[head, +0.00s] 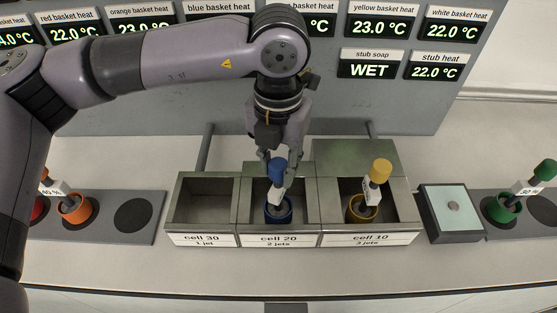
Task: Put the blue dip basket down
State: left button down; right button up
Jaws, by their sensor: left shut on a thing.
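The blue dip basket (277,207) is in the middle cell, labelled cell 20 (278,241), with its blue handle knob upright. My left gripper (277,160) comes down from above and is shut on the blue knob. The basket's round blue rim is low inside the cell; I cannot tell whether it touches the cell floor. My right gripper is not in the head view.
Cell 30 (202,239) at left is empty. Cell 10 (370,239) at right holds a yellow basket (361,208). An orange basket (76,208) and an empty round seat (133,215) are left; a stub pad (452,206) and green basket (503,208) are right.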

pick_arm(q)
jog(key=shift+f, duration=0.15)
jog(key=c, duration=1.6)
grip_release()
jog(key=o, duration=0.3)
